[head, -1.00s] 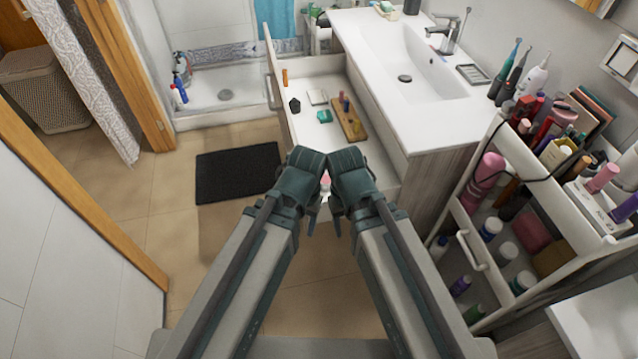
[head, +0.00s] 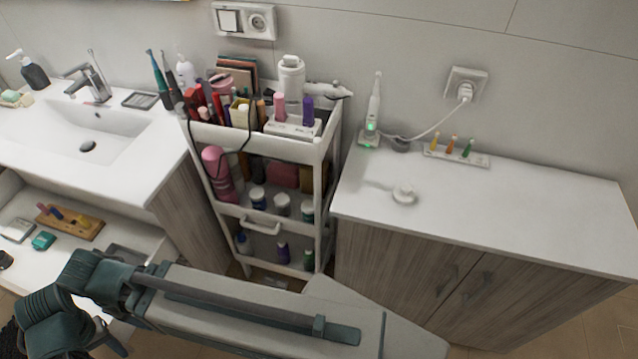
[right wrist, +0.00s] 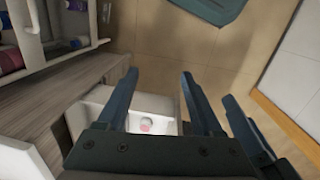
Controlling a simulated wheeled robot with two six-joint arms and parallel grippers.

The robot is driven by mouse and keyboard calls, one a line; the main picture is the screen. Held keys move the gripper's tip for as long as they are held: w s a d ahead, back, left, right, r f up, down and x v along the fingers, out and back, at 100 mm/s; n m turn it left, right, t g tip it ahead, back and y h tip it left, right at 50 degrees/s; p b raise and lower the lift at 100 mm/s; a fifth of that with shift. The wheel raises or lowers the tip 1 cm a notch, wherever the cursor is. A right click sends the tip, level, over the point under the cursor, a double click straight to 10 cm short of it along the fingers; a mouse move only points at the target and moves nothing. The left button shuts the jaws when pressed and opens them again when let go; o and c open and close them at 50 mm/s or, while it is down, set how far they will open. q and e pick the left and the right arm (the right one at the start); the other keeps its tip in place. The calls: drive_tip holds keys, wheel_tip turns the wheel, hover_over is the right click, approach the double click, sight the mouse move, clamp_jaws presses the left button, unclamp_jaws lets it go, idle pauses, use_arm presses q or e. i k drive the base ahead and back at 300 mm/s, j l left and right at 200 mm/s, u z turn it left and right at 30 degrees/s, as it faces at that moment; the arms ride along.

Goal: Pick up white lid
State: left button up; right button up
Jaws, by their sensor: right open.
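The white lid (head: 404,194) is a small round white piece lying on the white countertop (head: 520,215) at the right in the head view, with clear surface around it. My right gripper (right wrist: 158,80) is open and empty in the right wrist view. In the head view its arm reaches to the lower left, far from the lid.
A full cosmetics cart (head: 318,150) stands between the sink cabinet (head: 150,175) and the countertop. A charging toothbrush (head: 373,108) and a white rack with several coloured pieces (head: 457,155) stand behind the lid. A cable runs to the wall socket. The counter's front and right are bare.

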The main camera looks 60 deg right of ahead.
sight(404, 194)
drive_tip(key=k+z, duration=0.1)
drive_tip(key=z, duration=0.75)
drive_tip(key=k+z, duration=0.15)
drive_tip(key=z, duration=0.3)
